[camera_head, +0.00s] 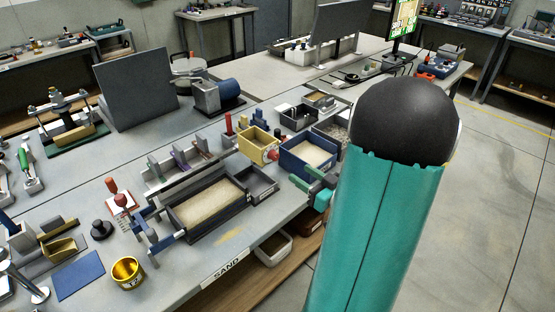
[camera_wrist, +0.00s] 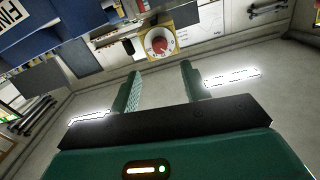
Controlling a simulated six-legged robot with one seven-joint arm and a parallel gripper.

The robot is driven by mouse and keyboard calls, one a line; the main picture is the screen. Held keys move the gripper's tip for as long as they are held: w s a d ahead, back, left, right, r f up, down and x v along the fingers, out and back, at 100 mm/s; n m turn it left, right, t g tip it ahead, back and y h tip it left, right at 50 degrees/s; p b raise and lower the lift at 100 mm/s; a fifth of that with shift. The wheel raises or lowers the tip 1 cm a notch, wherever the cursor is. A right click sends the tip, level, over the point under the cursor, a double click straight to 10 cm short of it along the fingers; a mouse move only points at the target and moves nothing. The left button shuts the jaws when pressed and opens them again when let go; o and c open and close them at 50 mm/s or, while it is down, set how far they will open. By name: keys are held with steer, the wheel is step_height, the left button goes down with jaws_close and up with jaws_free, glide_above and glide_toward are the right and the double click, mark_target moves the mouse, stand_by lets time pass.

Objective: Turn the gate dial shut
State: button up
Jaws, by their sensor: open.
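The gate dial (camera_head: 273,154) is a small red knob on the front of a yellow open-topped box (camera_head: 250,138) in the head view. In the wrist view the red dial (camera_wrist: 159,45) sits on a pale round face within yellow, beyond my fingertips and roughly centred between them. My gripper (camera_wrist: 160,70) is open, with nothing between its two green fingers. In the head view my gripper (camera_head: 306,175) is at the bench edge, to the lower right of the dial and apart from it. My arm hides part of the bench to the right.
A blue sand-filled bin (camera_head: 293,161) stands close to the right of the dial. A dark sand tray (camera_head: 172,222) and a small grey tray (camera_head: 263,193) lie in front. A white tub (camera_head: 273,250) is on the lower shelf. Open floor lies to the right.

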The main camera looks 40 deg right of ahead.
mark_target(277, 157)
steer(key=w, duration=0.9)
steer(key=shift+w+a, duration=0.1)
steer(key=shift+w, duration=0.2)
steer(key=c, duration=1)
steer(key=shift+n, duration=0.4)
steer(key=n, duration=0.3)
steer(key=shift+n, duration=2.1)
